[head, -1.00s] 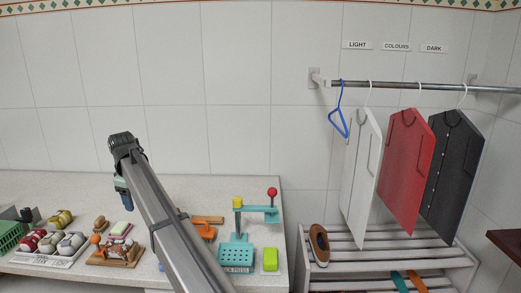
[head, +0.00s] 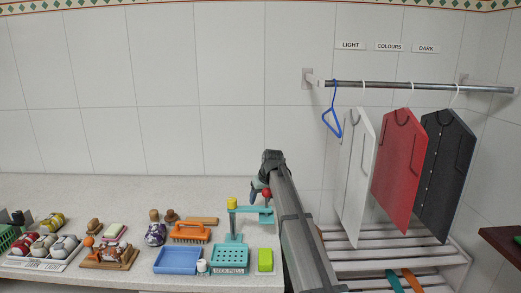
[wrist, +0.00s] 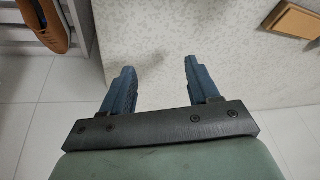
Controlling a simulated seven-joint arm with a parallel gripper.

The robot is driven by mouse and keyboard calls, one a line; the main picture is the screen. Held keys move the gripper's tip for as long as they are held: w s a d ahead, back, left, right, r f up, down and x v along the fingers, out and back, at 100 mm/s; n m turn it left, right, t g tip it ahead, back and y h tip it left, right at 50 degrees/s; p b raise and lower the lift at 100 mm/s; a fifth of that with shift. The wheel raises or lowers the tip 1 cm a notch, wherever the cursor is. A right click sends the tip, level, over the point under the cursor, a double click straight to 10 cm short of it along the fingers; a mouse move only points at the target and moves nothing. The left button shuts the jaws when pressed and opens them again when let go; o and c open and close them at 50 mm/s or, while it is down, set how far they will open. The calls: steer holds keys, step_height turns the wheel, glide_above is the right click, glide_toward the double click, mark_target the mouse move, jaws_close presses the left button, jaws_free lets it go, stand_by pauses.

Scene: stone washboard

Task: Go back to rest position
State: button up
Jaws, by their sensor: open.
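My gripper (head: 260,190) is in the middle of the head view, raised in front of the tiled wall near the right end of the counter (head: 200,190). My arm reaches up from the bottom of the head view.
A teal press (head: 233,255), green block (head: 265,260), blue tray (head: 178,260) and orange brush (head: 190,232) sit on the counter. White (head: 357,180), red (head: 397,160) and dark (head: 445,175) garments hang at right above a slatted rack (head: 375,236). A brown shoe (wrist: 50,22) shows in the wrist view.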

steer(key=d+f+m, duration=0.2)
steer(key=d+f, duration=0.1)
steer(key=d, duration=0.4)
steer(key=d+f+m, duration=0.1)
steer(key=d+f, duration=0.3)
steer(key=d, duration=0.2)
steer(key=s+d+f+m+g+h, duration=0.1)
steer(key=s+f+g, duration=0.1)
steer(key=s+f, duration=1.45)
steer(key=s+d+f+g, duration=0.1)
steer(key=s+f+g, duration=0.2)
steer(key=s+f, duration=1.4)
steer(key=s+f+g, duration=0.1)
steer(key=s+f, duration=0.4)
steer(key=s, duration=0.6)
steer(key=s+d+f+g+h, duration=0.1)
steer(key=s+f, duration=0.3)
steer(key=s, duration=0.8)
steer(key=s+d+f+g, duration=0.1)
steer(key=s+f+g, duration=0.2)
steer(key=s, duration=0.9)
step_height(320, 180, down, 3)
steer(key=shift+r, duration=0.2)
